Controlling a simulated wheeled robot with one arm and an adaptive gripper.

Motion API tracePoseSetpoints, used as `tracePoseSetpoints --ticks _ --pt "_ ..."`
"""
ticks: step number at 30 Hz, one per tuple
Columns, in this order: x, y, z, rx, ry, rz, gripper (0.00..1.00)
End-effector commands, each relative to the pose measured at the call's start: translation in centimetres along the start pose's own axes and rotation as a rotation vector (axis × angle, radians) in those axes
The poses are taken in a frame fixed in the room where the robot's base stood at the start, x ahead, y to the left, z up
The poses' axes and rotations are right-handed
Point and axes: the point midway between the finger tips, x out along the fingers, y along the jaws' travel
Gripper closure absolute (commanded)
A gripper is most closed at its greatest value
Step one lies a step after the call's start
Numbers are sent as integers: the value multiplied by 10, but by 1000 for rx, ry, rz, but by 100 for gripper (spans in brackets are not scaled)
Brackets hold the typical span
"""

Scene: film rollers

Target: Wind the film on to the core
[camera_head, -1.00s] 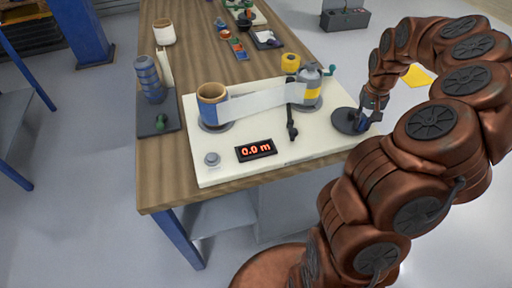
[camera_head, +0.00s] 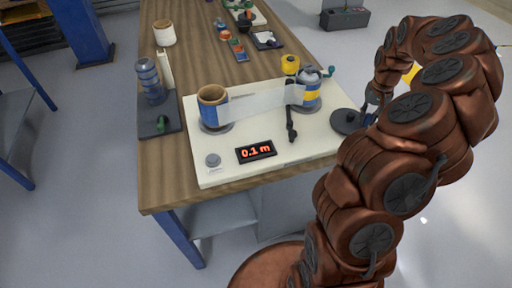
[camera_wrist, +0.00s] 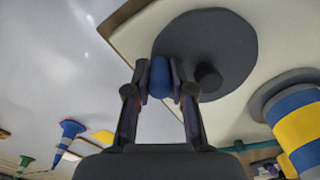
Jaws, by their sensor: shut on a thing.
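The core (camera_head: 212,100), a brown tube on a blue base, stands upright at the left of a white board. A pale translucent film (camera_head: 258,98) spans from it to a blue-and-yellow supply roll (camera_head: 312,92), which also shows in the wrist view (camera_wrist: 297,130). A dark round crank disc (camera_head: 346,121) lies at the board's right end. In the wrist view, my gripper (camera_wrist: 160,80) is shut on the blue crank knob (camera_wrist: 160,76) near the rim of the disc (camera_wrist: 222,45). My gripper's fingertips are partly hidden in the head view. The display (camera_head: 256,151) reads 0.1 m.
A dark lever (camera_head: 291,122) stands between film and crank. A grey knob (camera_head: 213,160) sits at the board's front left. A dark plate (camera_head: 157,122) with a blue-grey cylinder (camera_head: 150,80) lies left of the board. A yellow roll (camera_head: 290,64) stands behind.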

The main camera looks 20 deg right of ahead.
Motion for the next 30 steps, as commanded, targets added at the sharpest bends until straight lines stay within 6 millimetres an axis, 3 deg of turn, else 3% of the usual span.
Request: tracePoseSetpoints --ticks 10,21,30 --pt "-1 1 -2 1 1 1 94" --pt "-1 0 -22 0 2 0 94" --pt "0 0 -23 0 1 0 94"
